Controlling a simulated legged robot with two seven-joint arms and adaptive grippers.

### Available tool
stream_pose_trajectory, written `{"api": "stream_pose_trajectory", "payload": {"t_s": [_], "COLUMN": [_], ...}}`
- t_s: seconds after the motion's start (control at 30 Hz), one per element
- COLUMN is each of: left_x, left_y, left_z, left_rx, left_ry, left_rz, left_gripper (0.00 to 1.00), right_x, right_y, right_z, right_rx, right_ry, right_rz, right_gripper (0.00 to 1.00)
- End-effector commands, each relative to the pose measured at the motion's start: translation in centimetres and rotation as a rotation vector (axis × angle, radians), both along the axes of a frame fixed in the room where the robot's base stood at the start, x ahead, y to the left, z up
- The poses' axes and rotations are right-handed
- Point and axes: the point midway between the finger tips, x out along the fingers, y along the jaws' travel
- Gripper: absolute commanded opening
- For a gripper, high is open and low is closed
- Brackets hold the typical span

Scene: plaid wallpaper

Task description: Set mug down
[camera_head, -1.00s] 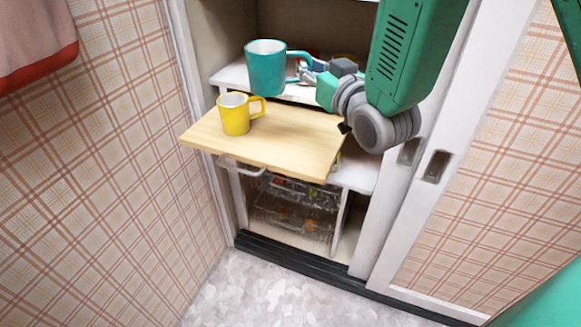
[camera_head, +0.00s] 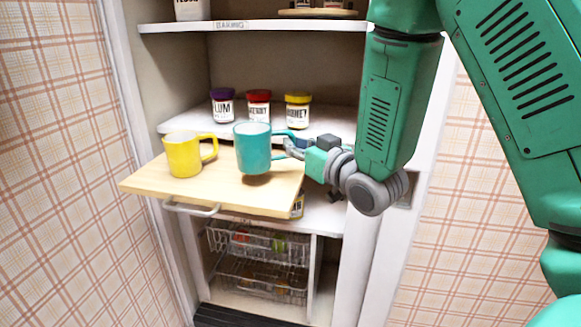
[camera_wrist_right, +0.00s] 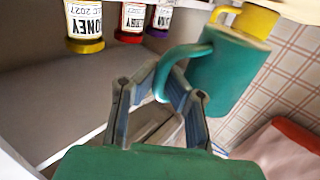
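A teal mug (camera_head: 253,148) is upright over the right part of the pull-out wooden board (camera_head: 150,184), with a dark shadow under its base. I cannot tell whether the base touches the board. My right gripper (camera_head: 288,146) comes from the right and is shut on the mug's handle. A yellow mug (camera_head: 184,156) stands on the board to the left of the teal mug, handle to the right. My left gripper is not in view.
Behind the board, a white shelf (camera_head: 180,122) holds jars with purple (camera_head: 222,104), red (camera_head: 258,105) and yellow (camera_head: 297,110) lids. An upper shelf (camera_head: 190,27) is above. Wire baskets (camera_head: 255,262) are below. The board's front is clear.

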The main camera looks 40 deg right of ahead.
Motion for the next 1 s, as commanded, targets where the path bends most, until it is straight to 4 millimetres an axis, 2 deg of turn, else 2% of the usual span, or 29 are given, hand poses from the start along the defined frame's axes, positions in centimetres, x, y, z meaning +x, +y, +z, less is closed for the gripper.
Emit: {"api": "stream_pose_trajectory", "payload": {"t_s": [0.23, 0.53, 0.57, 0.6, 0.63, 1.0], "left_x": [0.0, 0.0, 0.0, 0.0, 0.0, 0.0], "left_y": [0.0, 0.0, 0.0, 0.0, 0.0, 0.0], "left_z": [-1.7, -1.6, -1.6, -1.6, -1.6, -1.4], "left_rx": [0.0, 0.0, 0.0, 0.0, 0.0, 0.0], "left_ry": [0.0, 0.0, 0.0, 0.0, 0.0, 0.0], "left_rz": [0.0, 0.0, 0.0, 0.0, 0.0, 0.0], "left_gripper": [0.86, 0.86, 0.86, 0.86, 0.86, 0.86], "right_x": [0.0, 0.0, 0.0, 0.0, 0.0, -0.2], "right_y": [0.0, 0.0, 0.0, 0.0, 0.0, 0.0], "right_z": [-3.5, -3.5, -3.7, -3.6, -3.6, -3.4], "right_rx": [0.001, 0.0, 0.0, 0.0, 0.0, 0.001], "right_ry": [0.002, 0.001, 0.003, 0.003, 0.003, 0.003], "right_rz": [-0.001, -0.001, -0.001, -0.001, -0.001, -0.001], "right_gripper": [0.0, 0.0, 0.08, 0.22, 0.26, 0.26]}}
